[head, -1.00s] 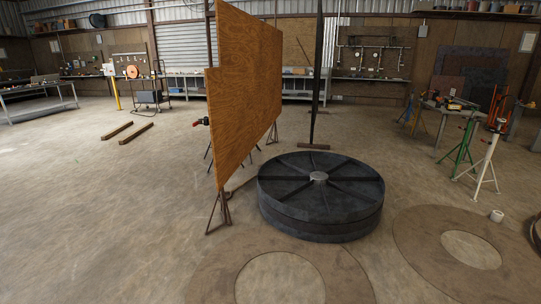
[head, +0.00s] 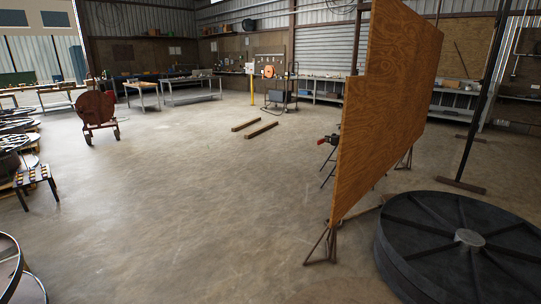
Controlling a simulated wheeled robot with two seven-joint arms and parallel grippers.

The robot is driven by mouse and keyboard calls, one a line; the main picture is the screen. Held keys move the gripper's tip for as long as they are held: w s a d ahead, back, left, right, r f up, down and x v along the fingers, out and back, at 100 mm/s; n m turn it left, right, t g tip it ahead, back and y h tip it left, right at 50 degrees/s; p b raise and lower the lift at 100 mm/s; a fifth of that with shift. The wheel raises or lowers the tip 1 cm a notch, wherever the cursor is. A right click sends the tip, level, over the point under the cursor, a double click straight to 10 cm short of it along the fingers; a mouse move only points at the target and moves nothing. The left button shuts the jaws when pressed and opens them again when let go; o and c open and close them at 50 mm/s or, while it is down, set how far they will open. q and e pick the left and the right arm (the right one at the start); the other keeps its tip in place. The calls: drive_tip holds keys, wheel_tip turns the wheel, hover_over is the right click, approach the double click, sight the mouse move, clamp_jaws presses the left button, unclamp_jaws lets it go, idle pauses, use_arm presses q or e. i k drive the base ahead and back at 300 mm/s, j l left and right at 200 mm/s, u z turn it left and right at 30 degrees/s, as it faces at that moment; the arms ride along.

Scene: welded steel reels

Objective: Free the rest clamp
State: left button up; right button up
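I cannot make out a rest clamp for certain. A small red and dark tool (head: 328,140) shows on thin dark legs at the left edge of an upright plywood board (head: 385,100); it is too small to tell what it is. The board stands on thin metal feet and hides what is behind it. A large dark steel reel (head: 440,235) lies flat at the right, cut off by the picture edge. Neither of my grippers is in view.
Two timber beams (head: 255,128) lie on the floor ahead. A red wheeled machine (head: 97,112) stands at the left. A small dark stand (head: 35,180) and several reels are at the left edge. Workbenches (head: 190,92) line the back. The middle floor is clear.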

sight(321, 141)
drive_tip(key=i+j+z, duration=0.2)
drive_tip(key=i+j, duration=0.85)
drive_tip(key=i+j+z, duration=0.4)
drive_tip(key=j+z, duration=0.2)
drive_tip(key=i+j+z, duration=0.15)
drive_tip(key=j+z, duration=0.2)
drive_tip(key=i+j+z, duration=0.1)
drive_tip(key=j+z, duration=0.2)
drive_tip(key=j, duration=0.2)
